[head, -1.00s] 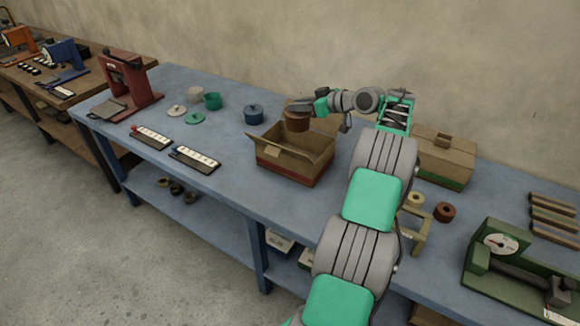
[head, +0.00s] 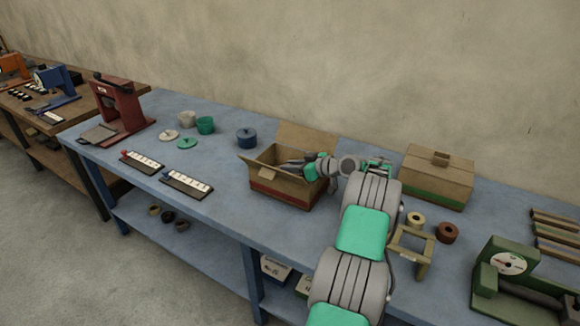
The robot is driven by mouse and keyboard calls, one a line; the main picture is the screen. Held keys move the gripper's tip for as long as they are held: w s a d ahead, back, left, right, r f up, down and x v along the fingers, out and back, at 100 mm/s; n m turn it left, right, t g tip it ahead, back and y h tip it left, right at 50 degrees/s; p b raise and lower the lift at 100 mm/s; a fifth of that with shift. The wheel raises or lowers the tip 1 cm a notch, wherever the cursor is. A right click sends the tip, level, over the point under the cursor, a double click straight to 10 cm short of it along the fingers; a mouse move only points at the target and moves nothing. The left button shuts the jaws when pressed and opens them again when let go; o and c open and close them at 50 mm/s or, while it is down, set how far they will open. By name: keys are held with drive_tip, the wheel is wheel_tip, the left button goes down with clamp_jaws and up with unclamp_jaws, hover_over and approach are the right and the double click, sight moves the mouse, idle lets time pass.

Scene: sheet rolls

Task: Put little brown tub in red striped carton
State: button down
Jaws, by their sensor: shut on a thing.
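The red striped carton (head: 272,190) stands open on the blue bench, its flaps spread and a tall flap up at the back. My gripper (head: 292,164) reaches in from the right, low in the carton's opening. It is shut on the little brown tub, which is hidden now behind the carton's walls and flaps. I cannot tell whether the tub touches the carton's floor.
A closed green striped carton (head: 437,180) stands to the right. A blue lidded pot (head: 247,139), a green tub (head: 205,125) and a grey tub (head: 187,119) stand to the left. A wooden stand (head: 410,245) and green machine (head: 520,280) are at right.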

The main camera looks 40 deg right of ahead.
drive_tip(key=c, duration=1.7)
unclamp_jaws()
drive_tip(key=shift+f, duration=0.1)
drive_tip(key=o, duration=0.5)
drive_tip(key=shift+c, duration=0.2)
drive_tip(key=shift+r, duration=0.35)
drive_tip(key=b+v, duration=0.1)
drive_tip(key=v, duration=1.1)
drive_tip(key=shift+f, duration=0.15)
